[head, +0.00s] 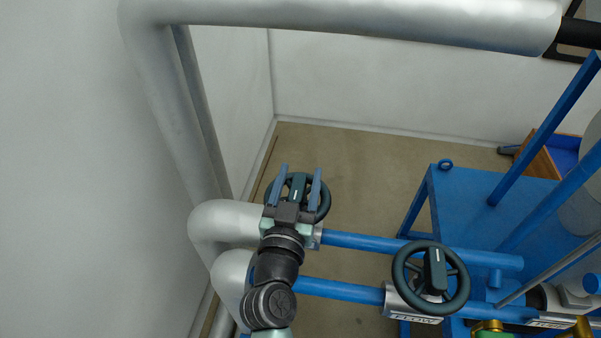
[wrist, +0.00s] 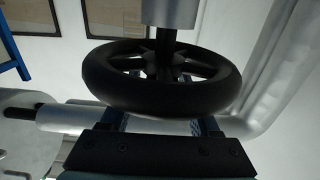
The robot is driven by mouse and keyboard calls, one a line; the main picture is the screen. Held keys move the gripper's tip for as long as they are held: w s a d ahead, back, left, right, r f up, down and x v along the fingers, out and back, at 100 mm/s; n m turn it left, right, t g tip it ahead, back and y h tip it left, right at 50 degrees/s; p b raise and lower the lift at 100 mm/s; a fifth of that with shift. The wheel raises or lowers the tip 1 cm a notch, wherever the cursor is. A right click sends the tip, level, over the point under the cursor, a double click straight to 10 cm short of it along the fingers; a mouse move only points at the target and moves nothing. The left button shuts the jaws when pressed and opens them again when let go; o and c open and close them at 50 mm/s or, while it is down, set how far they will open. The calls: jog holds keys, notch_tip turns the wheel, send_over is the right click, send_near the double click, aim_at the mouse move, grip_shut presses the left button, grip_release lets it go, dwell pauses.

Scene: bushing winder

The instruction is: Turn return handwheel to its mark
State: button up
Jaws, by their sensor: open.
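A dark handwheel (head: 325,203) sits on the farther blue and silver pipe, left of centre in the head view. My gripper (head: 297,186) is open over it, one finger to each side of the wheel's middle. The wrist view shows a dark spoked wheel (wrist: 160,97) close up, on a grey stem. There my gripper (wrist: 160,122) has its fingers apart, their ends partly hidden by the rim. I cannot tell whether they touch it. A second dark handwheel (head: 430,277) sits on the nearer pipe above a white label that seems to read FLOW. No mark is readable on the first wheel.
Blue pipes (head: 365,243) run right to a blue frame (head: 465,195). Thick silver pipes (head: 225,220) stand at the left by the wall, and one (head: 350,18) crosses overhead. Bare floor (head: 370,165) lies behind the wheels.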

jog(key=shift+w+d, duration=0.15)
jog(key=shift+w, duration=0.4)
grip_shut()
